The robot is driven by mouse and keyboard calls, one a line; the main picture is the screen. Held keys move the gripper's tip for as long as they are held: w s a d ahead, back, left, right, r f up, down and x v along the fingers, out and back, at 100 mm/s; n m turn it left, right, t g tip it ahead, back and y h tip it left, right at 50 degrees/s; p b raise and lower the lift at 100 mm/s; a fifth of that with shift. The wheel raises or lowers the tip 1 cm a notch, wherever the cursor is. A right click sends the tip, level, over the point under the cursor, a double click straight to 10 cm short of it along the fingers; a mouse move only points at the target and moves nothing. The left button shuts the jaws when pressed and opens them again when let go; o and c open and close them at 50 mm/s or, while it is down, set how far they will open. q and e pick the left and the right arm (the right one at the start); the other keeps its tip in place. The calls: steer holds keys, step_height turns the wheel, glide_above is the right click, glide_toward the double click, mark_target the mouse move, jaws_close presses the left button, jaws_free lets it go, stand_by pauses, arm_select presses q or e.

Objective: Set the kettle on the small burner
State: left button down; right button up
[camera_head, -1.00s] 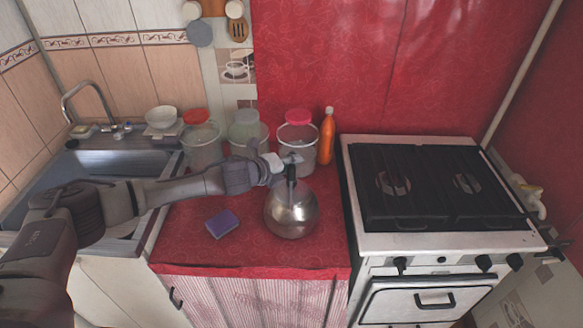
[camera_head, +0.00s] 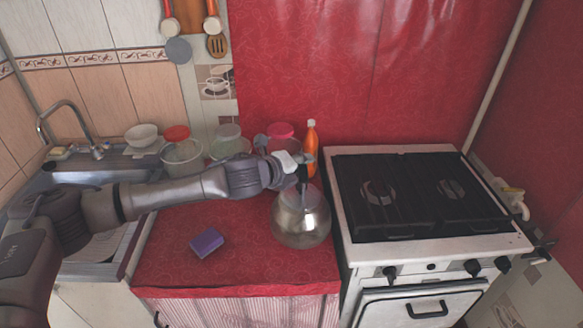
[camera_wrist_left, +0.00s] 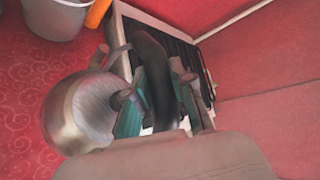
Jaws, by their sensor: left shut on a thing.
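The round metal kettle (camera_head: 300,222) is at the right end of the red counter, close to the stove's left side. My left gripper (camera_head: 304,172) is shut on the kettle's dark handle, above its body. In the left wrist view the kettle body (camera_wrist_left: 75,112) hangs beside the fingers, and the dark handle (camera_wrist_left: 155,75) lies between them. Whether the kettle's base touches the counter is hard to tell. The white stove (camera_head: 340,215) has a black grate over two burners, a left one (camera_head: 378,193) and a right one (camera_head: 451,190). My right gripper is not in view.
A purple sponge (camera_head: 206,243) lies on the red counter (camera_head: 240,270). Several plastic containers and an orange bottle (camera_head: 311,150) stand at the back. The stove top is clear. A sink (camera_head: 90,180) is at the left.

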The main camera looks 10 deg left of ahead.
arm_select(q)
steer(key=s+d+r+n+y, duration=0.1)
steer(key=s+d+r, duration=0.2)
steer(key=s+r, duration=0.45)
steer(key=s+a+r+n+t+y, duration=0.15)
steer(key=s+a+n+y, duration=0.3)
steer(key=s+a, duration=0.5)
steer(key=s+f, duration=0.5)
steer(key=f, duration=0.5)
steer(key=shift+f+b, duration=0.3)
steer(key=shift+b, duration=0.05)
steer(key=shift+f+m, duration=0.1)
steer(key=shift+m, duration=0.15)
